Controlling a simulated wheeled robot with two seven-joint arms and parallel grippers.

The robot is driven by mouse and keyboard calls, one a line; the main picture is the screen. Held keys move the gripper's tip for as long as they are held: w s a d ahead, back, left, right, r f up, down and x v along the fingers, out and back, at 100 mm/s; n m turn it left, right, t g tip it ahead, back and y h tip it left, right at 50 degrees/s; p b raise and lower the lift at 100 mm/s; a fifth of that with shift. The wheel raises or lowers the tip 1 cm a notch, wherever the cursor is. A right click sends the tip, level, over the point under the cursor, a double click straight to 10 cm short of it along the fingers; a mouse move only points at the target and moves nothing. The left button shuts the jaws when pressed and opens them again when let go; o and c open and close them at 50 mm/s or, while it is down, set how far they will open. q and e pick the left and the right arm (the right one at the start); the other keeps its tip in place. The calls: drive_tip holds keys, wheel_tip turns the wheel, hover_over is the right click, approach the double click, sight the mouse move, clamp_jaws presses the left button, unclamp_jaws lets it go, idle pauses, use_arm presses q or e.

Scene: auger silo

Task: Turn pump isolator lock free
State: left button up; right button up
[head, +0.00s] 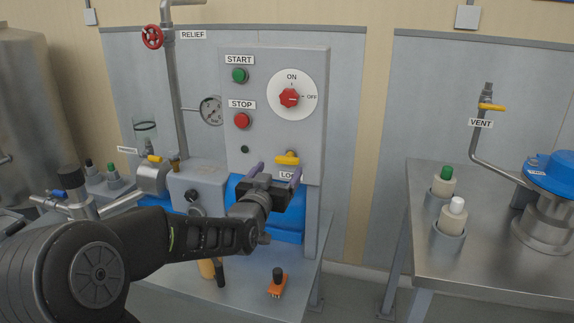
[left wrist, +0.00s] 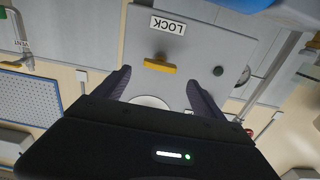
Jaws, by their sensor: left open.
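The pump isolator lock is a yellow handle (head: 287,158) low on the grey control panel (head: 262,62). A label reading LOCK, partly hidden in the head view, sits below it. In the left wrist view the yellow lock handle (left wrist: 160,66) appears upside down, lying across between my fingers' directions. The red isolator knob (head: 289,98) above it has its white dial marked ON and OFF. My left gripper (head: 275,173) is open and empty, just in front of and below the lock handle, with its purple fingers (left wrist: 165,80) apart. My right gripper is not seen.
Green START (head: 239,75) and red STOP (head: 241,120) buttons are on the panel's left. A pressure gauge (head: 211,110) and pipework stand left of it. A blue motor (head: 285,222) is below. A steel table (head: 500,267) with bottles stands at right.

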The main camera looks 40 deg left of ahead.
sight(286, 162)
use_arm(q)
drive_tip(key=x, duration=0.7)
drive_tip(key=shift+w+a+p, duration=0.1)
drive_tip(key=shift+w+p, duration=0.25)
drive_tip(key=shift+w, duration=0.05)
drive_tip(key=shift+c, duration=0.4)
drive_tip(key=c, duration=1.3)
drive_tip(key=shift+f, duration=0.1)
